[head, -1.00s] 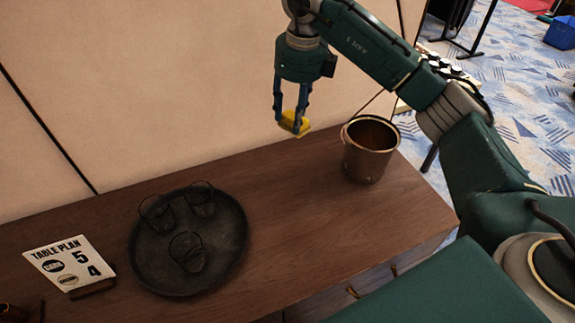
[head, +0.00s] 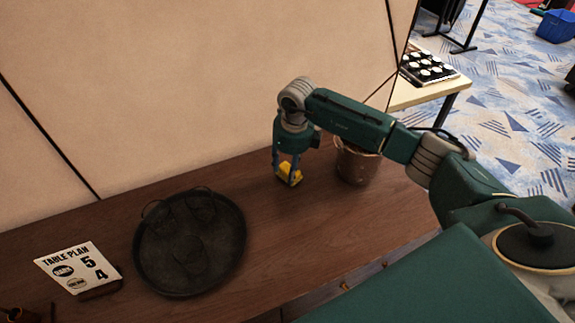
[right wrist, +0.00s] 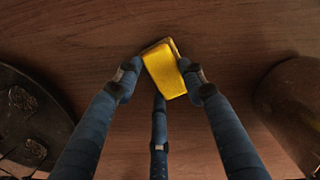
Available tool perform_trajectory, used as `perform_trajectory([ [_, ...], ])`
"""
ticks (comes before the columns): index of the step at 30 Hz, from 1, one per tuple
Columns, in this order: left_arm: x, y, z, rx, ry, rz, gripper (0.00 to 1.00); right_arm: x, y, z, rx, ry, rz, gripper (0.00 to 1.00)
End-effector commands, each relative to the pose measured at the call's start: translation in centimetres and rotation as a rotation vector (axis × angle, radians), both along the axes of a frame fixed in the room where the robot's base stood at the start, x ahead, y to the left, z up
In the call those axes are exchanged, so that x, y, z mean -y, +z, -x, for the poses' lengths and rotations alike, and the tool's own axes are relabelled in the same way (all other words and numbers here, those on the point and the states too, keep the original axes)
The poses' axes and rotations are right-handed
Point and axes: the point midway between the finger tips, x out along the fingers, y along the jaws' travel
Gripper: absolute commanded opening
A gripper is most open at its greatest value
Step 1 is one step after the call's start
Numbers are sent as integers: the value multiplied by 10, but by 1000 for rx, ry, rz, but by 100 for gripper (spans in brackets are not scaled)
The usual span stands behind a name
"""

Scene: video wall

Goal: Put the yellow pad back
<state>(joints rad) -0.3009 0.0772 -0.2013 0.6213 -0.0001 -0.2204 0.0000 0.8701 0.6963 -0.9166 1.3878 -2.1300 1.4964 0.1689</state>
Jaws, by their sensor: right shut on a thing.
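The yellow pad (head: 289,174) is a small yellow block held in my right gripper (head: 287,177). In the right wrist view the pad (right wrist: 163,69) sits between the blue fingers of the gripper (right wrist: 163,80), with the wooden surface behind it. The gripper points down, low over the wooden sideboard (head: 300,222), between the tray and the copper bucket. I cannot tell whether the pad touches the wood. My left gripper is not in view.
A copper bucket (head: 357,168) stands close to the right of the gripper. A table plan sign (head: 78,268) is at the far left. The wall is behind.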

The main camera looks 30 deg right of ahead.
Motion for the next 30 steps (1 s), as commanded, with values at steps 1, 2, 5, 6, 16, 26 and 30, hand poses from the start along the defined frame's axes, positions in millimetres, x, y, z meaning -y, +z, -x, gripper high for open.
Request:
perform_trajectory([
  [1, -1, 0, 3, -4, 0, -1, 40, 0, -1, 0, 0, 0, 0, 19],
  [2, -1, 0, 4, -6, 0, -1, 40, 0, -1, 0, 1, 0, 0, 19],
  [5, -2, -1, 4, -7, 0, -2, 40, 0, -1, 0, 1, 1, 0, 19],
  [6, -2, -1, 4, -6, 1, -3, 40, 0, -1, 0, 1, 1, 0, 19],
  [16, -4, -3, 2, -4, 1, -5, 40, 0, -3, 0, 0, 1, 0, 59],
  [26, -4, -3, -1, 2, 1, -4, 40, 0, 4, -1, 3, 1, -1, 59],
  [30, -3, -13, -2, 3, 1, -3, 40, 2, 27, 2, 7, 2, 1, 59],
])
